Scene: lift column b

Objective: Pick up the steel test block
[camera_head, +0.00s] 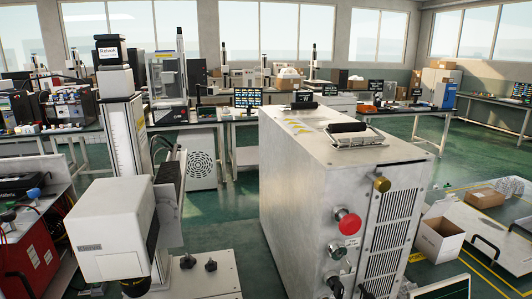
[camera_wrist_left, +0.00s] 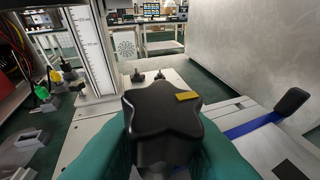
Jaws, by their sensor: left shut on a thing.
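In the left wrist view, my left gripper (camera_wrist_left: 160,152) comes in from the bottom edge with a teal finger on each side. It is shut around a black star-shaped knob (camera_wrist_left: 160,112) with a yellow mark on top. The knob hides what lies directly below it. A small grey block (camera_wrist_left: 30,139) lies at the left of this view; I cannot tell whether it is the steel test block. I cannot pick out the test block for sure in either view. Neither gripper shows in the head view.
A white instrument head (camera_head: 110,229) stands on a column (camera_head: 128,135) at the left. A large grey metal cabinet (camera_head: 300,185) with a red button (camera_head: 347,222) fills the middle. An open cardboard box (camera_head: 440,239) lies at the right. Green floor (camera_head: 465,158) is clear beyond.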

